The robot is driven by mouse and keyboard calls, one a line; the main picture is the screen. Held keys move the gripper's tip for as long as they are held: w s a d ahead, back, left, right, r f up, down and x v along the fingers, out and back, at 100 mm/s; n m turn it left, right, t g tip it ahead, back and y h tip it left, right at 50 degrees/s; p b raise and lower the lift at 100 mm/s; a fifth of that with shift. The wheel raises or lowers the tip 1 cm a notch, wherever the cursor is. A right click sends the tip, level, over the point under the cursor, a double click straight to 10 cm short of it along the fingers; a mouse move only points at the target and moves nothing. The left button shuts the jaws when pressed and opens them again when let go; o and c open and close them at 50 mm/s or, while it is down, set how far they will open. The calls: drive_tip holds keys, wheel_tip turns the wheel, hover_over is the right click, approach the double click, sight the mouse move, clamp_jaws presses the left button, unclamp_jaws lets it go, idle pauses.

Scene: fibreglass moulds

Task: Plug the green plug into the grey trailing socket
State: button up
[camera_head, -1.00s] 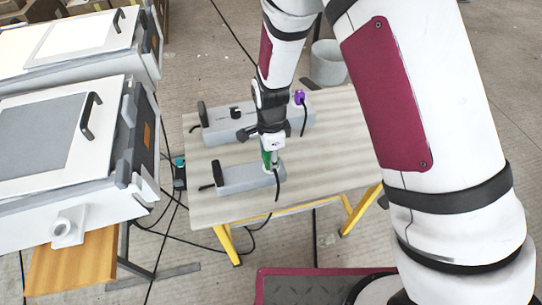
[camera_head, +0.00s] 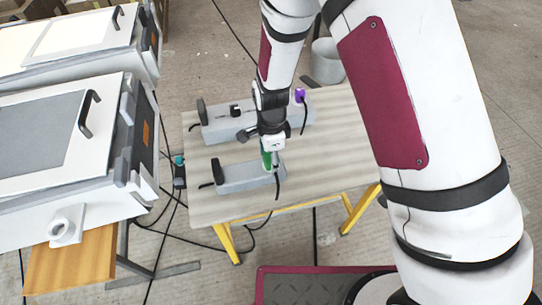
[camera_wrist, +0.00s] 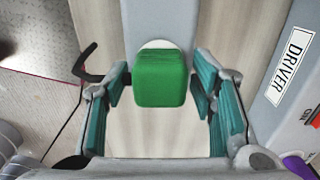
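The green plug (camera_wrist: 160,79) is a block with rounded corners. In the wrist view it stands in front of a pale round face on the grey trailing socket (camera_wrist: 158,18). The head view shows the plug (camera_head: 267,160) at the right end of the nearer grey socket block (camera_head: 238,178) on the table. Whether it is fully seated cannot be told. My gripper (camera_wrist: 162,85) is open, with a teal-padded finger on each side of the plug and narrow gaps between. In the head view my gripper (camera_head: 271,147) is just above the plug. The plug's underside is hidden.
A longer grey block (camera_head: 228,126) lies farther back on the table (camera_head: 330,150), with a purple plug (camera_head: 299,95) at its right end. Its "DRIVER" label (camera_wrist: 289,67) shows in the wrist view. Black cables trail nearby. The table's right side is clear.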

drive_tip(key=shift+r, duration=0.1)
wheel_tip(320, 180, up, 12)
idle(0.7)
idle(0.4)
drive_tip(key=s+d+r+n+t+y, duration=0.1)
drive_tip(key=s+d+r+n, duration=0.2)
drive_tip(key=d+r, duration=0.35)
drive_tip(key=s+d+r+n+t, duration=0.1)
drive_tip(key=s+d+r+n, duration=0.25)
drive_tip(key=r, duration=0.65)
drive_tip(key=s+d+r+n, duration=0.2)
drive_tip(key=s+d, duration=0.1)
drive_tip(key=s, duration=0.2)
drive_tip(key=s+d+r+n+t+p, duration=0.1)
drive_tip(key=s+d+r+n, duration=0.2)
drive_tip(key=s+d, duration=0.1)
drive_tip(key=s+d+r+n+t+h, duration=0.1)
drive_tip(key=s+d+r+n, duration=0.1)
drive_tip(key=s, duration=0.5)
drive_tip(key=shift+d+r+n+p, duration=0.35)
drive_tip(key=shift+d+n, duration=0.3)
drive_tip(key=shift+d, duration=0.05)
